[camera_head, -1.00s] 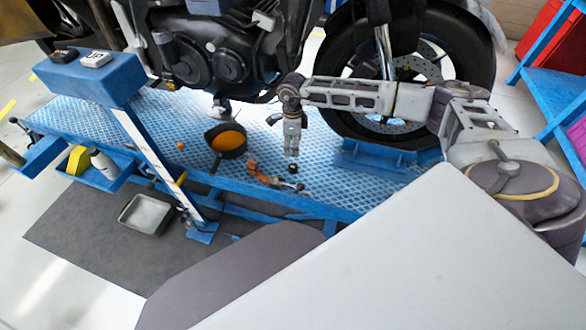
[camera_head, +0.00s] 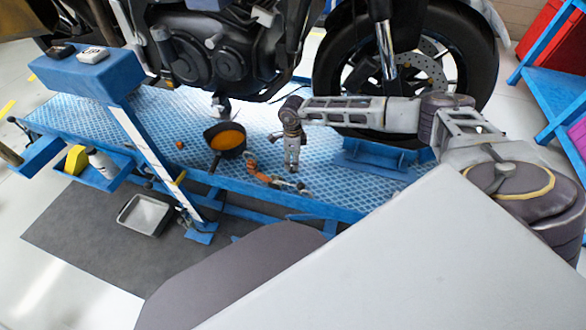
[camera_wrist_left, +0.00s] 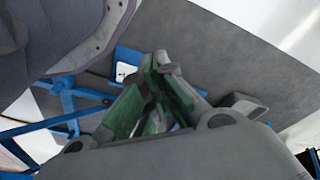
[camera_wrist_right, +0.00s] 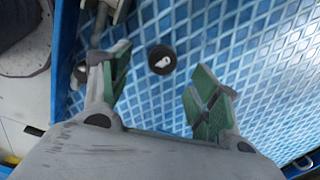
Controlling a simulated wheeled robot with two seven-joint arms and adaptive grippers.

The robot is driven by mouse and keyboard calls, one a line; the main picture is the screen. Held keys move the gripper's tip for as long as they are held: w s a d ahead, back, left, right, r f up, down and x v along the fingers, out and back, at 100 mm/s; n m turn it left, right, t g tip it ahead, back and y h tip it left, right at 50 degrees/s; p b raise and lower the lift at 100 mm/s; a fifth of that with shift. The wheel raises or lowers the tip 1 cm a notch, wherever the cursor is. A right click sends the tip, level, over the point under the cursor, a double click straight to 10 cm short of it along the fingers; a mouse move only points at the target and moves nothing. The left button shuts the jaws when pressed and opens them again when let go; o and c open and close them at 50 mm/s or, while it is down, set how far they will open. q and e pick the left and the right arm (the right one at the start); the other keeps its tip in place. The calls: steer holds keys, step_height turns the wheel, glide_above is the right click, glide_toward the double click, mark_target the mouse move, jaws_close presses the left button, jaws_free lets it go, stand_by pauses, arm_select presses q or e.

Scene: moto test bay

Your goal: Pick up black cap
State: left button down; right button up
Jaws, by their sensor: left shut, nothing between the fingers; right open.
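A small round black cap (camera_wrist_right: 162,59) with a pale mark in its middle lies on the blue checkered platform (camera_wrist_right: 260,70) in the right wrist view. My right gripper (camera_wrist_right: 158,84) is open with nothing between its green-padded fingers. The cap is ahead of the fingertips, within the gap between them and apart from both. In the head view my right gripper (camera_head: 292,167) points down close above the platform and hides the cap. My left gripper (camera_wrist_left: 158,65) is shut and empty in the left wrist view, over the dark mat; it is outside the head view.
An orange-handled tool (camera_head: 262,176) and a dark funnel with orange inside (camera_head: 226,139) lie left of the right gripper. The motorcycle front wheel (camera_head: 405,75) stands behind. A metal tray (camera_head: 145,215) sits on the floor mat. The platform's front edge is close.

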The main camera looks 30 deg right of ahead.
arm_select(q)
steer(key=shift+w+r, duration=0.15)
arm_select(e)
steer(key=shift+f, duration=0.2)
steer(key=shift+f, duration=0.6)
step_height(320, 180, down, 3)
steer(key=shift+w+d+r+b, duration=0.1)
steer(key=shift+d+r+b, duration=0.1)
steer(key=shift+b, duration=0.35)
steer(key=shift+f, duration=0.55)
arm_select(q)
steer(key=r, duration=0.2)
steer(key=shift+d+r, duration=0.3)
steer(key=shift+d, duration=0.05)
steer(key=shift+r, duration=0.1)
steer(key=shift+w, duration=0.1)
arm_select(e)
steer(key=c, duration=1)
